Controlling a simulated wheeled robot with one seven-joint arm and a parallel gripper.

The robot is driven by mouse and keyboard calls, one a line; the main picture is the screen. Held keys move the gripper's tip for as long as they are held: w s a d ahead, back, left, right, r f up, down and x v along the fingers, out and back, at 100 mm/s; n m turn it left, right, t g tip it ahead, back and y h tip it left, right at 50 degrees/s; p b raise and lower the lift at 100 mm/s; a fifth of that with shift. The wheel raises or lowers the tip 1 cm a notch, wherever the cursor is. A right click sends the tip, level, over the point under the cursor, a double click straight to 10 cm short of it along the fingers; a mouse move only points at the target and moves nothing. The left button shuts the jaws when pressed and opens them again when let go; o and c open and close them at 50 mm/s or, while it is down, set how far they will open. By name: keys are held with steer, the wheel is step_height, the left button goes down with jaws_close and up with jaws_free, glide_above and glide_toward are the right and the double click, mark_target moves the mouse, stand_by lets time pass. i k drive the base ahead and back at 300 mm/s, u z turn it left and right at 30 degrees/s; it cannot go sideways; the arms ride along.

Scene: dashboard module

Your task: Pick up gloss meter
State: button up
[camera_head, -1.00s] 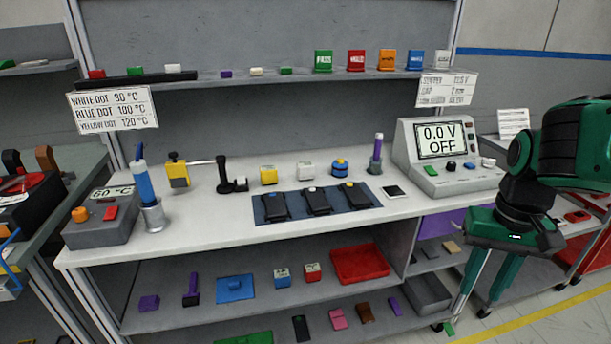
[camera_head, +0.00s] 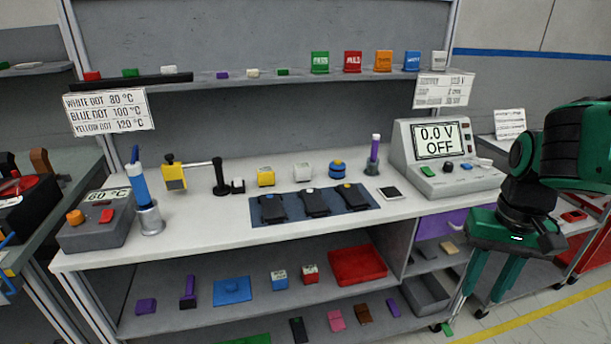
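I cannot tell for sure which thing is the gloss meter, as no label naming it can be read. Small box-shaped items that show are a yellow box (camera_head: 266,178) and a white box (camera_head: 303,173) on the worktop. A blue box with a pale top (camera_head: 279,281) and a red box with a pale top (camera_head: 310,275) stand on the shelf below. My gripper (camera_head: 483,294) hangs at the right, in front of the bench's right end. Its green fingers point down, apart, with nothing seen between them. It is away from all these items.
The worktop (camera_head: 215,222) carries a blue mat (camera_head: 262,234) with three dark devices, a heater box (camera_head: 85,232) at left and a voltage unit (camera_head: 460,178) at right. A red tray (camera_head: 358,265) and grey bin (camera_head: 428,293) sit below. Floor shows at the lower right.

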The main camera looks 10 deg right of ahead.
mark_target(303, 171)
steer(key=z, duration=1.7)
steer(key=k, duration=1.05)
steer(key=u, duration=0.7)
steer(key=i, duration=1.45)
steer(key=z, duration=0.05)
